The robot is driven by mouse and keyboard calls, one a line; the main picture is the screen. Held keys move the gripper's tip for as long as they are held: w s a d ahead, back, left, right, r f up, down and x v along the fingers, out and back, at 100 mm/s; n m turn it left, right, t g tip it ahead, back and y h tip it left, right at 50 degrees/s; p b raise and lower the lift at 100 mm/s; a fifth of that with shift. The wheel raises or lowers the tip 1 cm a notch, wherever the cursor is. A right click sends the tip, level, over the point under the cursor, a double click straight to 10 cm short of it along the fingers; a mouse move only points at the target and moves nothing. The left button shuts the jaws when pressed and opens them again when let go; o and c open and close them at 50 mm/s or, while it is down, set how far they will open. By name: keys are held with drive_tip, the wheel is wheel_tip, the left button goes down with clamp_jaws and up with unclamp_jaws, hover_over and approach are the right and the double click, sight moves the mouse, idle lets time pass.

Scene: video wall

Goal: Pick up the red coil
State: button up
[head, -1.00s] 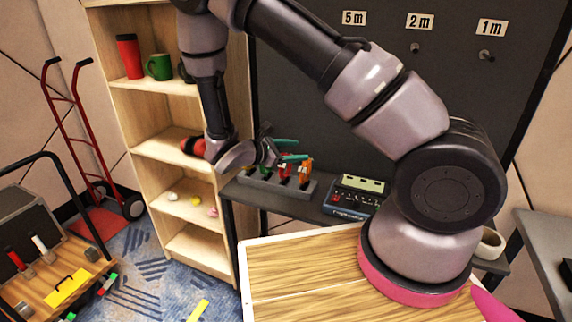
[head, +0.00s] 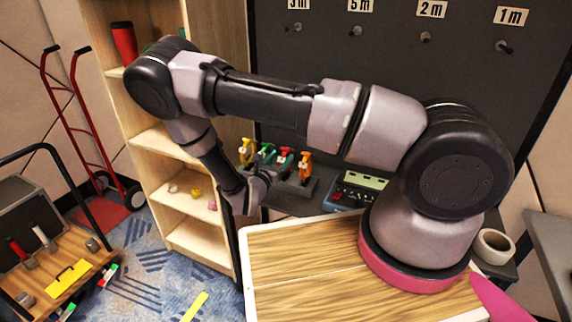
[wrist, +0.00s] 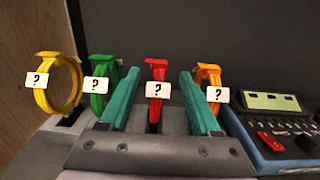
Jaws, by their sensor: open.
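The red coil (wrist: 157,72) stands upright in a slot of the grey rack, with a white "?" tag on its front. It also shows small in the head view (head: 284,161). My gripper (wrist: 160,76) is open and empty. Its two teal fingers appear either side of the red coil in the wrist view, apart from it; how far they reach towards it is unclear. In the head view my gripper (head: 270,172) is beside the rack, and its fingers are hard to make out.
A green coil (wrist: 99,76) stands just left of the red one, a yellow coil (wrist: 46,94) farther left, and an orange coil (wrist: 209,76) to the right. A blue-black device (wrist: 275,125) stands right of the rack. The dark wall is behind; a wooden shelf (head: 185,142) is at left.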

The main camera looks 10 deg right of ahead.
sight(284, 154)
drive_tip(key=x, duration=0.5)
drive_tip(key=shift+w, duration=0.1)
clamp_jaws()
idle(1.2)
